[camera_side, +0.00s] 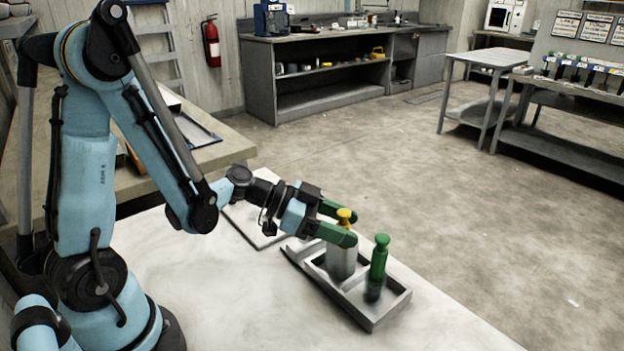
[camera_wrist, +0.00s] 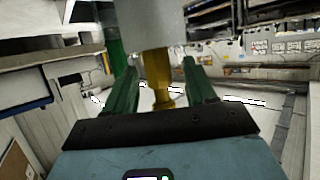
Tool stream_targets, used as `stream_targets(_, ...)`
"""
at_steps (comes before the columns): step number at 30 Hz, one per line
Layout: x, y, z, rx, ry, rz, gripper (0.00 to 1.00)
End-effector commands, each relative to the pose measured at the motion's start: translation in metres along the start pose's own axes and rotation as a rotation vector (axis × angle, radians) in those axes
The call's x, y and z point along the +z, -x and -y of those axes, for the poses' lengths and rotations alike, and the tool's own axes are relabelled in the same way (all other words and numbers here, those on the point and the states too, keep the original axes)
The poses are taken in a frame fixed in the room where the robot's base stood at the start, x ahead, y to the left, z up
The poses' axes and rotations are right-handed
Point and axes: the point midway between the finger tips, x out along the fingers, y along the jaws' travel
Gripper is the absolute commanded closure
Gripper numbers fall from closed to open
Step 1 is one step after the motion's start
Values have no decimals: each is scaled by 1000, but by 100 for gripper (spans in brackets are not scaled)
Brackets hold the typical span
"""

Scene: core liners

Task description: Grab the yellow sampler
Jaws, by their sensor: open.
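The yellow sampler (camera_side: 344,214) stands upright in the rack, its yellow knobbed top sticking up out of a grey cylinder (camera_side: 341,262). My gripper (camera_side: 347,228) is open, with its two green fingers on either side of the yellow top. In the wrist view the yellow sampler (camera_wrist: 158,75) lies between my open fingers (camera_wrist: 160,92), with visible gaps on both sides. The grey cylinder (camera_wrist: 150,22) also shows there. The near finger hides part of the sampler in the side view.
A green sampler (camera_side: 379,258) stands upright in the front compartment of the grey rack (camera_side: 372,319), close to my fingers. It also shows at the left in the wrist view (camera_wrist: 110,35). A flat pale board (camera_side: 250,226) lies behind. The white table's front is clear.

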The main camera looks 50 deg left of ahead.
Motion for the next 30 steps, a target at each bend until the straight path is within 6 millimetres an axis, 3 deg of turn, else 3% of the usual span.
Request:
stream_targets(11, 0, -8, 0, -1, 1, 1, 46)
stream_targets(21, 0, -8, 0, -1, 0, 0, 98)
stream_targets(30, 0, -8, 0, -1, 1, 0, 100)
